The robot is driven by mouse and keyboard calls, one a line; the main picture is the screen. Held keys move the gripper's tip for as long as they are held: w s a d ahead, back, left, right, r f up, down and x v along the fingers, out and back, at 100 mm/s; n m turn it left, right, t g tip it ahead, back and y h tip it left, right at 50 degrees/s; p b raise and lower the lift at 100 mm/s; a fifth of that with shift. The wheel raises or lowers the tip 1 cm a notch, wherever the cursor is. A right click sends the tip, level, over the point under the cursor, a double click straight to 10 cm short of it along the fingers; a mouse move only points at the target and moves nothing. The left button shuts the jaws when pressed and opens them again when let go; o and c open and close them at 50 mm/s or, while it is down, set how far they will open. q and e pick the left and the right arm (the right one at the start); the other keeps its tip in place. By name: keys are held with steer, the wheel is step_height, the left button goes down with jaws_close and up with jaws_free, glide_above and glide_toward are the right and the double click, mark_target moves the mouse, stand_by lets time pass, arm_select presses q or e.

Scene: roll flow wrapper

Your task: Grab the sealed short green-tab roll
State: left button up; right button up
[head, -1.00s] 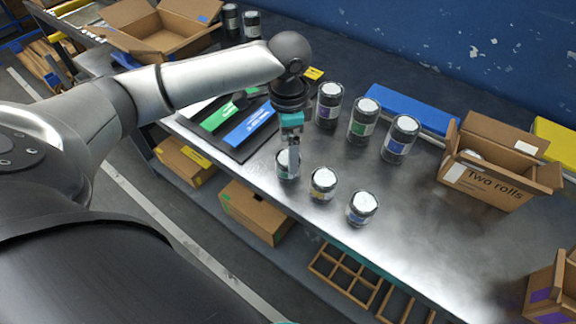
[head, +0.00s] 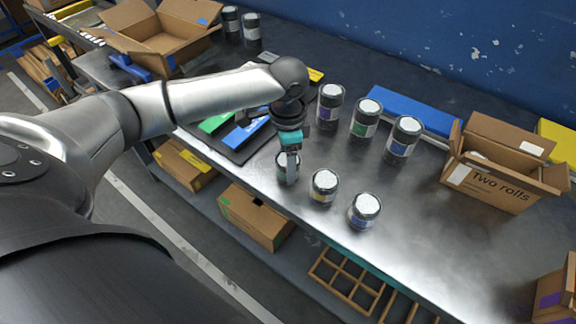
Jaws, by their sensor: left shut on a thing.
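The short green-tab roll (head: 281,173) stands at the left end of the front row of short rolls on the metal table. My left gripper (head: 291,163) comes down over it from above and is shut on it. The fingers hide part of its top and side. The roll looks upright and at table level; I cannot tell whether it is clear of the surface. My right gripper is not in view.
Beside it stand a short yellow-tab roll (head: 323,187) and a short blue-tab roll (head: 363,211). Behind are taller rolls with purple (head: 330,107), green (head: 365,118) and blue (head: 403,138) tabs. A "Two rolls" box (head: 492,188) stands at right.

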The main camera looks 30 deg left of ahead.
arm_select(q)
steer(key=c, duration=0.9)
